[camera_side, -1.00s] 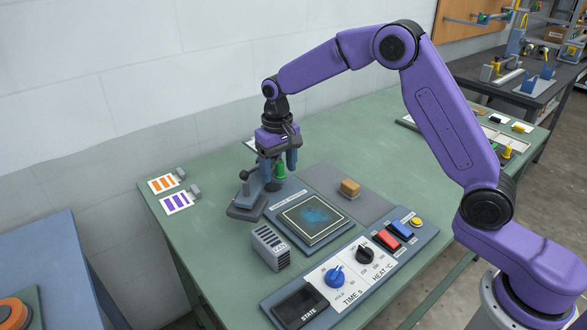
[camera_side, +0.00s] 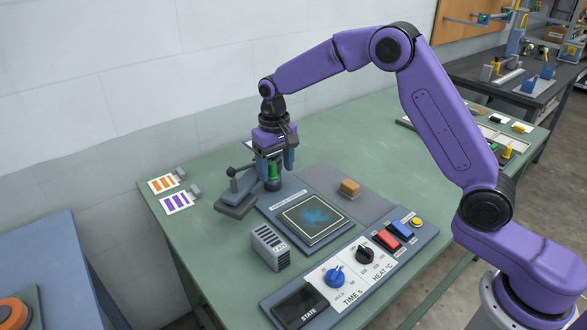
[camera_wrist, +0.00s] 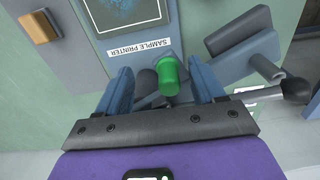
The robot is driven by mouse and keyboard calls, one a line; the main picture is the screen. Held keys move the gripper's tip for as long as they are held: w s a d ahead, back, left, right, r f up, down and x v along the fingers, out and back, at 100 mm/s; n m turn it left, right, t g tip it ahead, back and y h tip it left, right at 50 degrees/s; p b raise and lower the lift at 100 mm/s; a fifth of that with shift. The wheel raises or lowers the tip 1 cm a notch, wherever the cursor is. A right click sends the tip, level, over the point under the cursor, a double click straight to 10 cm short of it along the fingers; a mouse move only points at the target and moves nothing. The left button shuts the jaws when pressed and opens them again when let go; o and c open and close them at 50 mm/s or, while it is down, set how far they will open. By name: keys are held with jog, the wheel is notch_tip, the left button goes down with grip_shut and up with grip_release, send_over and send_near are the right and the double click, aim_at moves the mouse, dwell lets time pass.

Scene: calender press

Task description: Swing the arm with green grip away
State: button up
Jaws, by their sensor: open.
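The green grip (camera_side: 273,172) stands upright between the two blue fingers of my gripper (camera_side: 276,168). In the wrist view the green grip (camera_wrist: 168,76) is between the fingers (camera_wrist: 162,84), with a visible gap to the finger on each side. My gripper is open. The grey swing arm (camera_side: 242,184) extends left from the grip area, with a dark flat plate (camera_side: 237,207) and a ball-ended lever (camera_side: 231,171). The plate is left of the sample printer's blue-patterned bed (camera_side: 313,218), clear of it. The bed also shows in the wrist view (camera_wrist: 128,10).
A ribbed grey block (camera_side: 269,247) stands in front of the plate. A tan block (camera_side: 349,188) lies on the grey pad at right. The control panel (camera_side: 345,270) with knobs and buttons is at the front. Two striped cards lie at the left table edge.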

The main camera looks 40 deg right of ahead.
jog(key=shift+r, duration=3.75)
jog(key=shift+s, duration=0.1)
jog(key=shift+s+a+r, duration=0.1)
jog(key=shift+s+a, duration=0.1)
jog(key=shift+s, duration=0.05)
jog(key=s+d+n, duration=0.2)
jog(key=s+n, duration=0.7)
jog(key=s, duration=2)
jog(key=s+d+f+n, duration=0.2)
jog(key=s+d, duration=0.3)
jog(key=s, duration=0.5)
jog(key=shift+d+n, duration=0.35)
jog(key=shift+n, duration=0.55)
